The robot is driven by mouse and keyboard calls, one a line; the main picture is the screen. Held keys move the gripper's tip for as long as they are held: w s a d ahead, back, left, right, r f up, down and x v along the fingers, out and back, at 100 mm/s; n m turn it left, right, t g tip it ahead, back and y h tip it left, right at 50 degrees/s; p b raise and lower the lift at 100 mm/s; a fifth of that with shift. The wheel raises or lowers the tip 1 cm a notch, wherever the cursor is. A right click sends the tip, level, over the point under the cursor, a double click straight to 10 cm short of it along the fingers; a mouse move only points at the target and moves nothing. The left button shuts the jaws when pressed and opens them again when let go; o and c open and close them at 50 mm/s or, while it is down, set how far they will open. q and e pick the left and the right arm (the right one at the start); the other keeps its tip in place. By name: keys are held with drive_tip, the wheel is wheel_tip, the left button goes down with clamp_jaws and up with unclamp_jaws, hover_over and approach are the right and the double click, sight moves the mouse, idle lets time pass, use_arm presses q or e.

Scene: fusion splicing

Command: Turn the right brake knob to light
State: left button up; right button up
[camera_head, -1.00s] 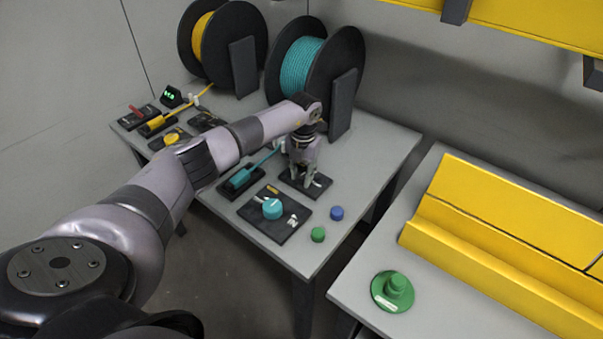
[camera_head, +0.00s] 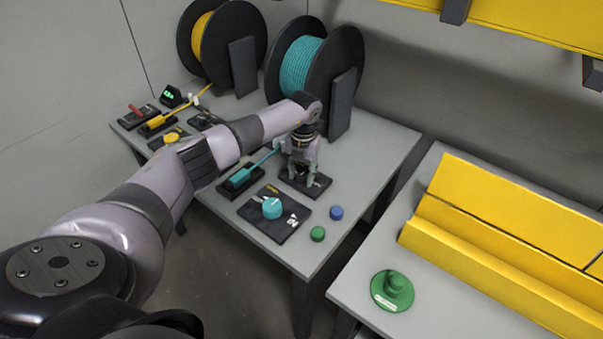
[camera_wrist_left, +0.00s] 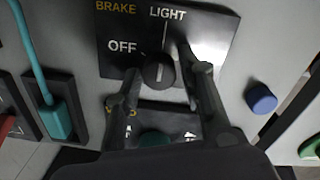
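The right brake panel (camera_head: 293,184) is a black plate near the teal spool. In the left wrist view its black knob (camera_wrist_left: 159,74) has a white pointer mark, roughly in line with the line under LIGHT. The OFF label (camera_wrist_left: 122,46) is to the upper left of the knob. My left gripper (camera_head: 301,178) is over the panel, pointing down. In the left wrist view its fingers (camera_wrist_left: 160,62) stand open on either side of the knob, with a visible gap on each side. My right gripper is not in view.
A teal dial (camera_head: 272,208) sits on a black panel in front of the brake panel. Green (camera_head: 317,234) and blue (camera_head: 336,213) buttons are to its right. The teal spool (camera_head: 303,66) stands close behind my arm. A teal lever block (camera_head: 240,177) is to the left.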

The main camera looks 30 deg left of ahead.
sight(303, 175)
use_arm(q)
drive_tip(key=shift+o, duration=1.1)
wheel_tip(303, 175, up, 12)
drive_tip(key=shift+d, duration=0.2)
